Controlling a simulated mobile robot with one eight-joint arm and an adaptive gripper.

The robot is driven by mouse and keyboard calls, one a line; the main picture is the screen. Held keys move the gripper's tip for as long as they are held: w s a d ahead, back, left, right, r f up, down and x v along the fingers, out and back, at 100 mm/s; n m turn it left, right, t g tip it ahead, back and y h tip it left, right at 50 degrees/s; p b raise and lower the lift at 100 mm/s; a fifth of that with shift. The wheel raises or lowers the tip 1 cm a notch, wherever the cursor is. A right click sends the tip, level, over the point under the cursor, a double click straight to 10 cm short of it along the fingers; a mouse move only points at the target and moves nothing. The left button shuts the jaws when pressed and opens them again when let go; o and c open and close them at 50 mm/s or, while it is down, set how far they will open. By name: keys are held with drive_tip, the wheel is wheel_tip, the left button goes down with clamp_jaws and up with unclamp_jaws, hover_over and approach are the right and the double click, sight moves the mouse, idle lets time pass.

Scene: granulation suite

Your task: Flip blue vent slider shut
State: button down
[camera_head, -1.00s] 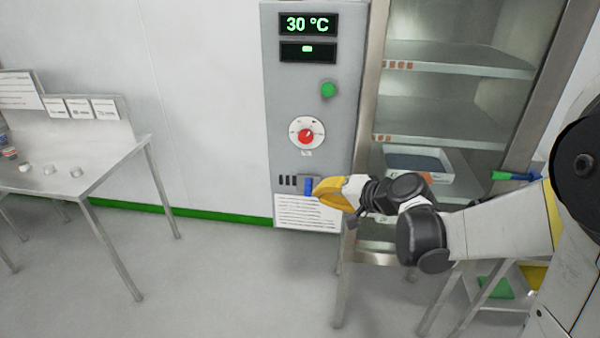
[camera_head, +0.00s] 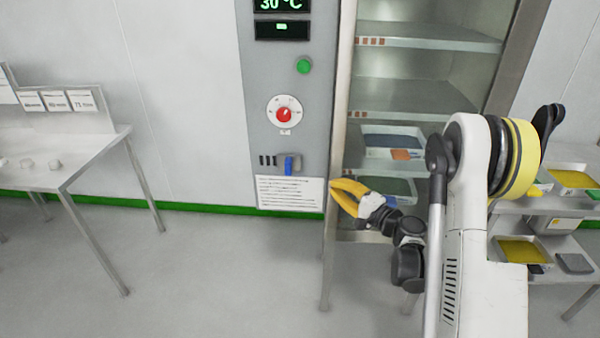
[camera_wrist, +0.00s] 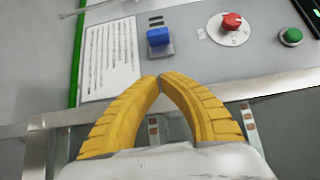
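The blue vent slider (camera_head: 289,166) is on the lower part of the grey control panel, just right of several dark vent slots (camera_head: 268,160). The slots show uncovered. In the wrist view the slider (camera_wrist: 158,38) lies beyond my fingertips, with dark slots (camera_wrist: 156,20) past it. My gripper (camera_head: 333,187) has yellow fingers and is to the right of and below the slider, apart from it. In the wrist view the fingertips (camera_wrist: 160,80) come together with nothing seen between them.
A white text label (camera_head: 290,193) is under the slider. Above are a red-centred dial (camera_head: 284,114) and a green button (camera_head: 304,66). Right of the panel stands an open metal cabinet (camera_head: 405,97) with trays. A table (camera_head: 75,165) is at left, with clear floor between.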

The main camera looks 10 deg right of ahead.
drive_tip(key=shift+w+a, duration=0.1)
drive_tip(key=b, duration=0.2)
approach(300, 170)
drive_tip(key=w, duration=0.1)
drive_tip(key=w+r, duration=0.1)
drive_tip(key=w+a, duration=0.1)
drive_tip(key=w, duration=0.1)
drive_tip(key=shift+a+r, duration=0.15)
drive_tip(key=shift+r, duration=0.2)
drive_tip(key=a, duration=0.1)
drive_tip(key=w+a+b, duration=0.1)
drive_tip(key=a, duration=0.1)
drive_tip(key=shift+w+a, duration=0.1)
drive_tip(key=shift+w, duration=0.2)
drive_tip(key=shift+w+a+r+b, duration=0.2)
drive_tip(key=shift+a+b, duration=0.15)
drive_tip(key=shift+a, duration=0.15)
drive_tip(key=a, duration=0.2)
drive_tip(key=w+a, duration=0.1)
drive_tip(key=a, duration=0.1)
drive_tip(key=w+a, duration=0.1)
drive_tip(key=a, duration=0.2)
drive_tip(key=shift+w+a, duration=0.15)
drive_tip(key=shift+w, duration=0.05)
